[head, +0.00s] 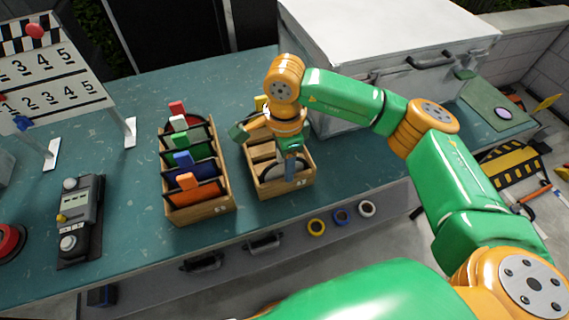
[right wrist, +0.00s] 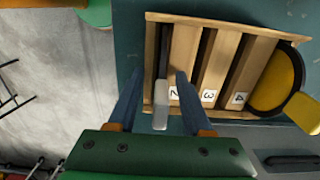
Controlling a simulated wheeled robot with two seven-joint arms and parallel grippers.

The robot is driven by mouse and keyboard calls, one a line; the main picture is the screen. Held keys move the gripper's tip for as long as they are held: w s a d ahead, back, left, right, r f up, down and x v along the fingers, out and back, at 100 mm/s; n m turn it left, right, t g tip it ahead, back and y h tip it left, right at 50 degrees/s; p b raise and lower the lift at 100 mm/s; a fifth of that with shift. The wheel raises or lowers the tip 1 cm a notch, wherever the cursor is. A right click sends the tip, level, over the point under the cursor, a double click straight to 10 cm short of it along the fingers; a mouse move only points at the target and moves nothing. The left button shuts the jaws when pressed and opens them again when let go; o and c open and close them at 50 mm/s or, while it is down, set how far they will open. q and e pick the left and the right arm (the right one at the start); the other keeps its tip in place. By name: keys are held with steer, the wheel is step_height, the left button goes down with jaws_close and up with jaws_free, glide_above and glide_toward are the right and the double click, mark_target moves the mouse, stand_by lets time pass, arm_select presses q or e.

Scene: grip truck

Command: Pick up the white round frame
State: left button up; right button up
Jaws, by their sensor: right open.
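The white round frame is seen edge-on in the right wrist view, with its white tab (right wrist: 160,118) sticking out of the end slot of the right wooden box (head: 307,180), beside the slot marked 2. My right gripper (right wrist: 159,78) is open, with one blue-grey finger on each side of the tab. I cannot tell whether the fingers touch it. In the head view my right gripper (head: 291,166) points down over the near end of that box and partly hides the frame. My left gripper is not in view.
A yellow round frame (right wrist: 275,82) stands at the box's other end; the slots between look empty. A left wooden box (head: 205,214) holds red, white, blue and orange tabs. A white chest (head: 385,40) stands behind. A control box (head: 80,220) lies at left.

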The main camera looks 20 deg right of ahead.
jaws_close()
